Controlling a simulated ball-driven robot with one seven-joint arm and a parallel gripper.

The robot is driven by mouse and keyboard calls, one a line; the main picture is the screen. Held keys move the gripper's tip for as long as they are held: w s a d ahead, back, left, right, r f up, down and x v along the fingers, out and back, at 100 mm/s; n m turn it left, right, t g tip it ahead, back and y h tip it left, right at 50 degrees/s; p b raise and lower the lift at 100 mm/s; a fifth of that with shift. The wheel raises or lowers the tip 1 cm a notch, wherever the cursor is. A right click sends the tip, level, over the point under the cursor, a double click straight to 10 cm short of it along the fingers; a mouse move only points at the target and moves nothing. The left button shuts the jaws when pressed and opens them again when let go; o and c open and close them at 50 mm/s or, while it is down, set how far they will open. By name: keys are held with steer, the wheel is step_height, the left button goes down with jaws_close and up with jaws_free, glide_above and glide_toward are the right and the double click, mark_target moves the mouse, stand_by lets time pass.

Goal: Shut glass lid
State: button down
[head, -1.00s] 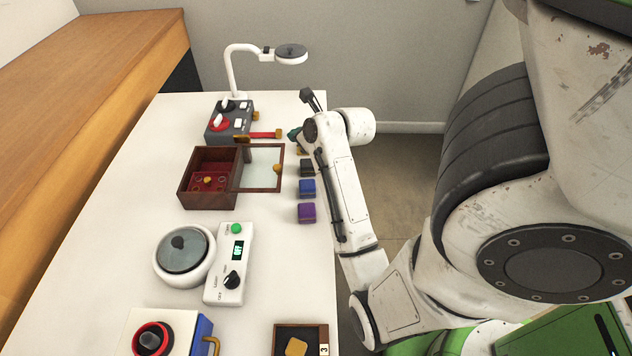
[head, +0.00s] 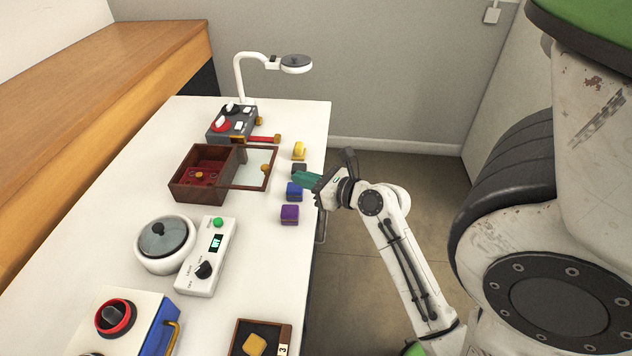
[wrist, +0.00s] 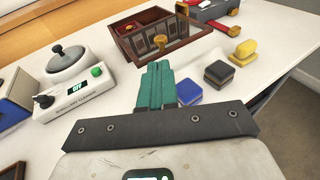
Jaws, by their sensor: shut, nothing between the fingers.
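The glass lid (head: 246,167) is a wood-framed pane with a brass knob (head: 267,169). It is swung open to the right of its dark wooden box (head: 188,199), whose red interior is uncovered. In the wrist view the box (wrist: 127,43) is at the top centre, ahead of my fingers, with the brass knob (wrist: 172,42) showing; the pane's exact tilt is hard to tell. My gripper (head: 301,178), with green fingers, is shut and empty. It is right of the lid, apart from it, above the small blocks. Its fingers also show in the wrist view (wrist: 158,70).
Right of the lid are yellow (head: 299,150), dark grey (head: 299,168), blue (head: 294,191) and purple (head: 289,214) blocks. A switch box (head: 230,124) with a red handle and a lamp (head: 296,63) stand behind. A round-lidded device (head: 166,240) is in front.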

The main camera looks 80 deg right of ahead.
mark_target(268, 169)
steer(key=x, duration=0.8)
steer(key=shift+w+d, duration=0.1)
steer(key=shift+w, duration=0.05)
